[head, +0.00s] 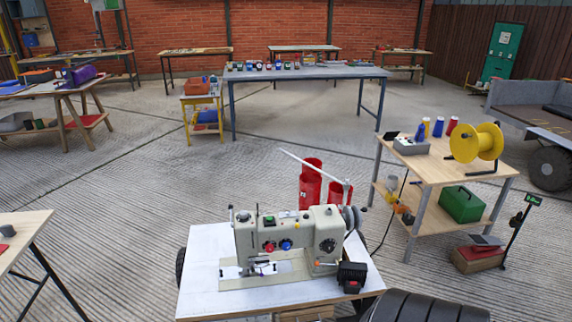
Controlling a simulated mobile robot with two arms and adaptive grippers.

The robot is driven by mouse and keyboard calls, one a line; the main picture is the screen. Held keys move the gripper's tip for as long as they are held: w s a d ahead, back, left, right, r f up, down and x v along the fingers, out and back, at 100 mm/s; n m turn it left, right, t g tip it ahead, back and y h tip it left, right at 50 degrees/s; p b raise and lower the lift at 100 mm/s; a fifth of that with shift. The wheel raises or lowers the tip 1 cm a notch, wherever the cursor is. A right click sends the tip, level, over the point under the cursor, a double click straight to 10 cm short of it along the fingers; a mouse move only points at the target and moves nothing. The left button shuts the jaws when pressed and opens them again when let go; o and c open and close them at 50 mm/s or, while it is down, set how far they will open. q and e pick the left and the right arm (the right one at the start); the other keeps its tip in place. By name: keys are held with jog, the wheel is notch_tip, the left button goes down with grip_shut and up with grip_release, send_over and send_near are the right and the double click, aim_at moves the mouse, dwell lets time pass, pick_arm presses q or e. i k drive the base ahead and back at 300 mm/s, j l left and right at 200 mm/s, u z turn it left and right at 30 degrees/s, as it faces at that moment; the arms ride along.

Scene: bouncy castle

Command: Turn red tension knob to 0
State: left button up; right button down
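A beige sewing machine (300,226) stands on a white-topped work table (205,275) at the bottom centre of the head view. Neither of my grippers is in view, and nothing touches the machine's front.
A black box with a red part (352,276) sits at the table's right edge. Red cylinders (311,182) stand behind the machine. A wooden bench (433,165) with a yellow reel (476,143) is to the right. A dark ribbed object (425,306) is at bottom right. Open concrete floor lies left.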

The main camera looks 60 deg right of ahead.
aim_at(269, 248)
jog(key=z, duration=1.7)
